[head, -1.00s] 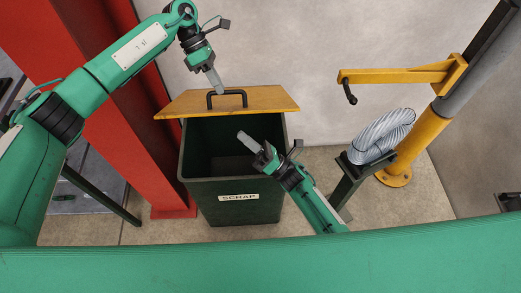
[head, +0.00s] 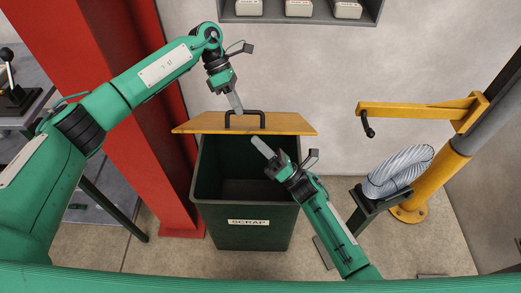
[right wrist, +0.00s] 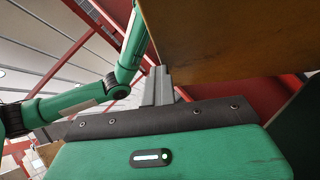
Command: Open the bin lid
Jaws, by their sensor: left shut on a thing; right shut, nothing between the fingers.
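The dark green scrap bin (head: 245,232) stands on the floor with its mouth showing dark and open. Its wooden lid (head: 200,122) is raised at the back of the mouth, with a black handle (head: 262,114) on it. My left gripper (head: 238,107) is shut on the handle from above. My right gripper (head: 258,143) is shut and empty, over the bin mouth just below the lid's lower edge. In the right wrist view, the right gripper's closed fingers (right wrist: 159,86) point up beside the lid's wooden face (right wrist: 235,35). Whether they touch it is unclear.
A red column (head: 130,120) stands close to the bin's left. At the right are a yellow post with an arm (head: 420,112) and a grey coiled hose (head: 398,170) on a stand. A shelf with small boxes (head: 298,8) hangs on the back wall.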

